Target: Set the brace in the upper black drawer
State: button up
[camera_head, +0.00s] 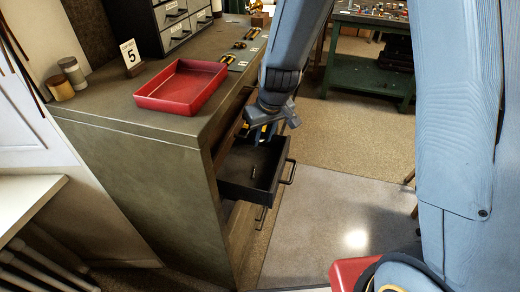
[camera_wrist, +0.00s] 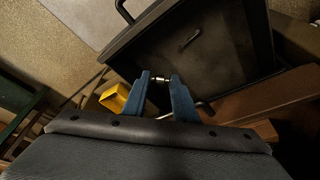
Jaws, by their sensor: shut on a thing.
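The black drawer (camera_head: 240,185) is pulled out from the right side of the olive cabinet; its bare floor also shows in the wrist view (camera_wrist: 225,45). In the head view my gripper hides the brace. A small mark or object lies on the drawer floor.
Something yellow (camera_wrist: 115,97) shows beside my left finger. A green workbench (camera_head: 365,75) stands behind. The floor right of the drawer is clear.

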aim_at(260, 159)
jog(key=shift+d+f+b, duration=0.1)
jog(key=shift+f+b, duration=2.3)
jog(key=shift+f, duration=0.65)
jog(key=shift+a+f, duration=0.2)
jog(key=shift+f, duration=0.15)
jog(key=shift+f+b, duration=0.2)
jog(key=shift+b, duration=0.1)
jog(key=o, duration=1)
jog(key=shift+r, duration=0.1)
